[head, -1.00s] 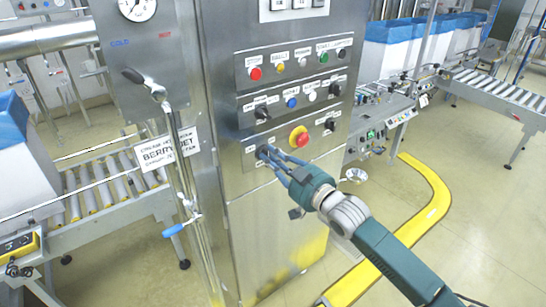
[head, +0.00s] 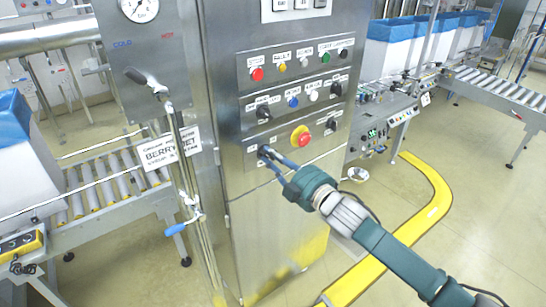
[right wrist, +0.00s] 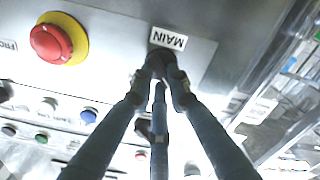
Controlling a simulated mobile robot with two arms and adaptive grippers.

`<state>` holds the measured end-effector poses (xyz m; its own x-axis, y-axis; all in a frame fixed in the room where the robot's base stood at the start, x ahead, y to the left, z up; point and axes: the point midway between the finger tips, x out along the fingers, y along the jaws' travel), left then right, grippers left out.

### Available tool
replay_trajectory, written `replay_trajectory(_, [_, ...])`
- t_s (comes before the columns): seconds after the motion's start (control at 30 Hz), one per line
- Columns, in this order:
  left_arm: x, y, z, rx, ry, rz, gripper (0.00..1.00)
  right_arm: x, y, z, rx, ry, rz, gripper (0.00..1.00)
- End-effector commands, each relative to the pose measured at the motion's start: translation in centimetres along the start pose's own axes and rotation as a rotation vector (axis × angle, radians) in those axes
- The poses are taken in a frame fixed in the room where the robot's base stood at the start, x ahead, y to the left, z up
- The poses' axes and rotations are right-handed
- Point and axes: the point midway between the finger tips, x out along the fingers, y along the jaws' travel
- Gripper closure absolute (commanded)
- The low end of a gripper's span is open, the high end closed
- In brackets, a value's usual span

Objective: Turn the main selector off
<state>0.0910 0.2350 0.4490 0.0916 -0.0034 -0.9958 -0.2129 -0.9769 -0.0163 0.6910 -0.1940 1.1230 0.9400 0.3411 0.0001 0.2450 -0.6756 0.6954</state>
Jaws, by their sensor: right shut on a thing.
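The main selector (right wrist: 159,58) is a small black knob on the steel control cabinet, beside a white label reading MAIN (right wrist: 168,39) that appears upside down in the right wrist view. My right gripper (right wrist: 160,78) is shut on the selector, with its blue-grey fingers converging around it. The fingers hide most of the knob, so its exact angle cannot be told. In the head view my right gripper (head: 268,156) reaches the lowest panel from the lower right. My left gripper is not in view.
A red emergency button on a yellow ring (head: 300,137) sits just right of the gripped knob. Rows of buttons and other selectors are above. A lever pipe (head: 172,120) stands left of the cabinet. A yellow floor rail (head: 430,205) runs at the right.

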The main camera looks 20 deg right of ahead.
Motion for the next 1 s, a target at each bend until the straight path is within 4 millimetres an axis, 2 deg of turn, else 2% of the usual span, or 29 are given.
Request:
replay_trajectory(0.57, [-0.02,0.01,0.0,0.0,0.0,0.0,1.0,0.0,-0.04,0.01,-0.035,0.0,0.0,1.0])
replay_trajectory(0.6, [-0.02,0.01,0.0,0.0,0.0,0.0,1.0,0.0,-0.04,0.01,-0.035,0.0,0.0,0.8])
replay_trajectory(0.7, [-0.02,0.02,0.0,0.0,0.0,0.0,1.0,0.0,-0.05,0.01,-0.034,0.0,-0.001,0.65])
replay_trajectory(1.0, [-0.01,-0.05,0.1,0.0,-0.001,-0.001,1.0,-0.13,-0.05,0.02,-0.032,0.0,-0.001,0.65])
